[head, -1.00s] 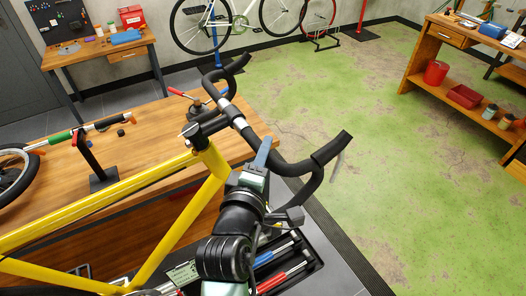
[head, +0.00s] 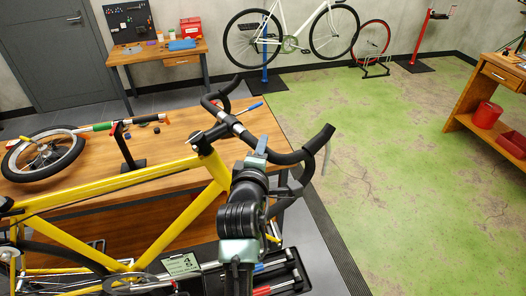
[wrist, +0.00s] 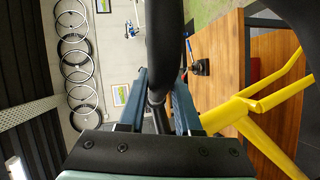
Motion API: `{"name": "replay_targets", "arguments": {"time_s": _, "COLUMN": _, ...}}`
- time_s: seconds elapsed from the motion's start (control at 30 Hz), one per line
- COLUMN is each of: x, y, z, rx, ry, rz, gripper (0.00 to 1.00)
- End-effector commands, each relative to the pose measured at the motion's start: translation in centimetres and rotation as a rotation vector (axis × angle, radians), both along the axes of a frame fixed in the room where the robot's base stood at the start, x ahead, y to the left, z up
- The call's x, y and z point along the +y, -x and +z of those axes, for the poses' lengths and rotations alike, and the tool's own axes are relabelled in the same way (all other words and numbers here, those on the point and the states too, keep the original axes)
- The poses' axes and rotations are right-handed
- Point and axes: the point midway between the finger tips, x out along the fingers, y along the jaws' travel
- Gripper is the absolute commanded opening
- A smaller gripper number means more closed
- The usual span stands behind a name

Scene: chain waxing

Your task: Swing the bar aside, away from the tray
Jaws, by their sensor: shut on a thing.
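The bar is the black drop handlebar (head: 291,157) at the front of the yellow bike frame (head: 190,222). Its left drop hangs over the wooden bench and its right drop points right, towards the green floor. My gripper (head: 262,150) is at the right part of the bar. In the wrist view the black bar (wrist: 165,50) passes between the two blue-grey fingers of my gripper (wrist: 156,85), which are shut on it. The black tray (head: 304,276) with red-handled and blue-handled tools lies low in the head view, partly hidden behind my arm.
The wooden bench (head: 80,178) carries a loose wheel (head: 42,155), a black stand (head: 128,150) and a blue-handled tool (head: 251,106). A card (head: 182,265) shows left of the tray. The green floor (head: 390,170) to the right is clear. A shelf bench (head: 490,115) stands far right.

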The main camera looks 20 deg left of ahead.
Motion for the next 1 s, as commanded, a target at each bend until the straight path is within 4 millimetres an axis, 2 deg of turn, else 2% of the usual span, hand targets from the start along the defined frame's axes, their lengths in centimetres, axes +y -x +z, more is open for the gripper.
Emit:
{"name": "replay_targets", "arguments": {"time_s": 0.03, "x": -0.1, "y": -0.1, "z": 0.3, "rx": -0.006, "ry": 0.002, "rz": -0.002, "gripper": 0.0}}
{"name": "replay_targets", "arguments": {"time_s": 0.07, "x": -0.1, "y": -0.1, "z": 0.3, "rx": -0.006, "ry": 0.002, "rz": -0.002, "gripper": 0.36}}
{"name": "replay_targets", "arguments": {"time_s": 0.2, "x": 0.0, "y": 0.0, "z": 0.2, "rx": -0.005, "ry": 0.001, "rz": -0.001, "gripper": 0.61}}
{"name": "replay_targets", "arguments": {"time_s": 0.5, "x": 0.0, "y": 0.1, "z": 0.1, "rx": -0.002, "ry": 0.0, "rz": 0.0, "gripper": 0.62}}
{"name": "replay_targets", "arguments": {"time_s": 0.67, "x": -0.2, "y": 0.9, "z": 0.2, "rx": -0.004, "ry": 0.0, "rz": 0.0, "gripper": 0.62}}
{"name": "replay_targets", "arguments": {"time_s": 1.0, "x": -1.7, "y": 6.5, "z": 1.3, "rx": -0.004, "ry": -0.001, "rz": 0.0, "gripper": 0.62}}
